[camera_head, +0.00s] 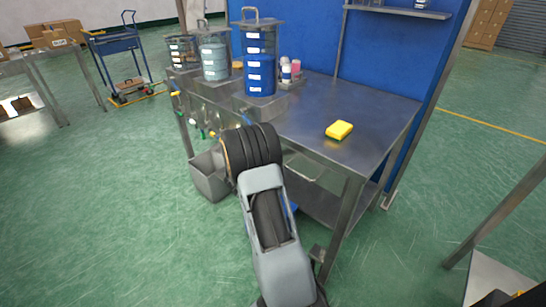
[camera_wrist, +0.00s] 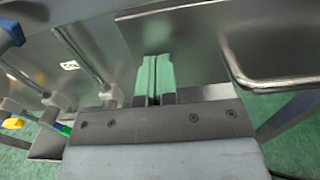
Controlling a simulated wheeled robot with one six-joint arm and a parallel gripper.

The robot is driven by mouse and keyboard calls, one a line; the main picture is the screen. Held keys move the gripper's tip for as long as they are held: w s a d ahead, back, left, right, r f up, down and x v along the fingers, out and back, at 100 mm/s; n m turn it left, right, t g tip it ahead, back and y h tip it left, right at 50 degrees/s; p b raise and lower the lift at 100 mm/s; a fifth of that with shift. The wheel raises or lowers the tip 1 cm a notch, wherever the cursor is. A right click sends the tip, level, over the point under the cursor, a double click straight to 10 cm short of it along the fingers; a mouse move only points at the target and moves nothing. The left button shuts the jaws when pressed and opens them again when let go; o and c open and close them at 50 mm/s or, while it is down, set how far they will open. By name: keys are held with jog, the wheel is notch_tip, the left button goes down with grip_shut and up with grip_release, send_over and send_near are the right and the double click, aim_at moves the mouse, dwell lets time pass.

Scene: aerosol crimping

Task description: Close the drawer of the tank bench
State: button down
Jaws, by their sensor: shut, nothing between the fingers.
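The tank bench (camera_head: 375,130) is a steel table with clear tanks at its back left. Its drawer front (camera_wrist: 205,45) is a bare metal panel in the wrist view, with a bar handle (camera_wrist: 270,83) at the right. The drawer handle also shows under the bench top in the head view (camera_head: 303,178), partly hidden by my arm. My gripper (camera_wrist: 155,75) has its green fingers shut together and empty, in front of the left part of the drawer front. I cannot tell whether they touch it or how far the drawer stands out. The head view hides my fingers behind my arm.
Valves and pipes (camera_wrist: 85,55) are left of my fingers. A grey bin (camera_head: 209,178) stands on the floor by the bench's left end. A bench leg (camera_head: 342,225) stands right of my arm.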

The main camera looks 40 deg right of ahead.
jog(key=s+a+p, duration=0.1)
jog(key=a, duration=1.3)
jog(key=shift+p, duration=0.35)
jog(key=s+a+f+m+g+y+p, duration=0.25)
jog(key=s+m+g+y, duration=0.35)
jog(key=s, duration=0.3)
jog(key=s+a+r+m+y+p, duration=0.4)
jog(key=a+r+m+y+p, duration=0.1)
jog(key=a+r+m, duration=0.15)
jog(key=a+r+m+t+y+p, duration=0.2)
jog(key=a+r+p, duration=0.1)
jog(key=r, duration=0.6)
jog(key=s+a+r+m+t+y+p, duration=0.1)
jog(key=a+r+m+t+y+p, duration=0.1)
jog(key=r+p, duration=0.4)
jog(key=s+a+r+m+t+y+p, duration=0.1)
jog(key=a+r+m+t+y+p, duration=0.1)
jog(key=r, duration=1)
jog(key=a+t+y+p, duration=0.1)
jog(key=a+t+p, duration=0.1)
jog(key=a+p, duration=0.1)
jog(key=shift+s+a, duration=0.25)
jog(key=shift+a, duration=0.35)
